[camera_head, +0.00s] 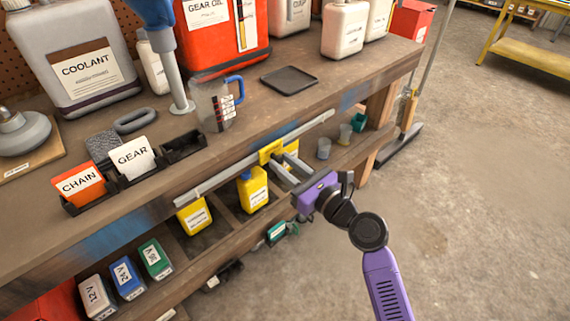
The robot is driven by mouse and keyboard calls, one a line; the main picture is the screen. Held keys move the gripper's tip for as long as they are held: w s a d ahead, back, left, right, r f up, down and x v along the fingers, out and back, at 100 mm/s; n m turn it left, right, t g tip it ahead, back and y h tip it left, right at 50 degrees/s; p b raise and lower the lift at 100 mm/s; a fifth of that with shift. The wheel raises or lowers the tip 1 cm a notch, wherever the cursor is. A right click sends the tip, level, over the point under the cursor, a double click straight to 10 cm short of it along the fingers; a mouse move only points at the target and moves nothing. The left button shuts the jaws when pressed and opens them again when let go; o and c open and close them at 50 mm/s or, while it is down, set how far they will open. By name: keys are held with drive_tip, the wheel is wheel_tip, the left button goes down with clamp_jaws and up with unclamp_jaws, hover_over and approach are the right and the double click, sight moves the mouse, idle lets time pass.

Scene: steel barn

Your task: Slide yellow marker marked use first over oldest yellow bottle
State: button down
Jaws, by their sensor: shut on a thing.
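The yellow marker (270,151) sits on the grey rail (225,172) along the bench's front edge. My purple gripper (288,167) reaches in from the right and is shut on the marker. Below the rail, one yellow bottle (252,191) stands in a shelf bay a little left of the marker. Another yellow bottle (194,216) stands in the bay further left. A third yellow thing (291,147), perhaps a bottle, is mostly hidden behind the marker and gripper. The lettering on the marker and bottles is too small to read.
On the bench are a measuring jug (213,105), a black tray (289,79), a coolant can (75,55) and chain and gear cards. Battery-like packs (126,279) stand on the lower shelf. Small cups (345,134) are right of the gripper. Floor (470,200) at right is clear.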

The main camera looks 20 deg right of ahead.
drive_tip(key=shift+d, duration=0.15)
drive_tip(key=w+d, duration=0.3)
drive_tip(key=d, duration=0.6)
drive_tip(key=w+d, duration=0.3)
drive_tip(key=d, duration=0.7)
drive_tip(key=shift+d, duration=0.15)
drive_tip(key=shift+w, duration=0.1)
drive_tip(key=c, duration=1.2)
unclamp_jaws()
drive_tip(key=shift+d, duration=0.1)
drive_tip(key=shift+o, duration=0.2)
drive_tip(key=p+v, duration=0.1)
drive_tip(key=v, duration=0.6)
drive_tip(key=shift+s, duration=0.35)
